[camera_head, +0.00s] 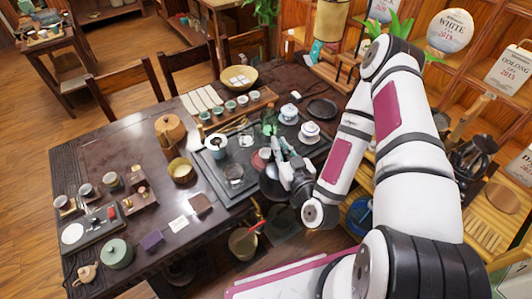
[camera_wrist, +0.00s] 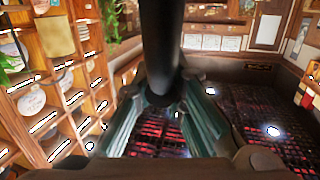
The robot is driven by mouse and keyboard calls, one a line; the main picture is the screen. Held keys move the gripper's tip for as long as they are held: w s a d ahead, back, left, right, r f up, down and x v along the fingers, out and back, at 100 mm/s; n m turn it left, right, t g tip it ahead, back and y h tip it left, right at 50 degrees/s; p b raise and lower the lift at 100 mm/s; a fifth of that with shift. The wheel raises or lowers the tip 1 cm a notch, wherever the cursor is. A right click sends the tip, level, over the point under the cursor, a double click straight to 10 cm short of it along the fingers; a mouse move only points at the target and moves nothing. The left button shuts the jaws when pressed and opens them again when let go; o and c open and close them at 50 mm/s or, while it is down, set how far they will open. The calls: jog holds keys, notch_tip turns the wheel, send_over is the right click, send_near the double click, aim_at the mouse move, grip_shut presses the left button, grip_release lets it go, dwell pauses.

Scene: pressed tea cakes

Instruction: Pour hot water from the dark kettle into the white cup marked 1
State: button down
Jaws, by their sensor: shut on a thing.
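The dark kettle (camera_head: 271,186) is at the right side of the table in the head view, beside my gripper (camera_head: 287,166) and partly hidden by it. In the wrist view my gripper (camera_wrist: 165,112) is shut on a thick dark bar, which appears to be the kettle's handle (camera_wrist: 160,45). The kettle's spout and tilt are hard to make out. Several small pale cups (camera_head: 230,105) stand in a row on a wooden tray. No number 1 is legible on any cup, so I cannot tell which is the marked cup.
A dark tea tray (camera_head: 215,183) holds a clear glass vessel (camera_head: 234,176), a white-topped pot (camera_head: 216,146) and lidded white bowls (camera_head: 309,131). Shelves crowd the right side.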

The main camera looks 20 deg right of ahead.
jog(key=shift+s+f, duration=0.15)
jog(key=shift+s, duration=0.2)
jog(key=shift+s+t, duration=0.2)
jog(key=shift+t, duration=0.2)
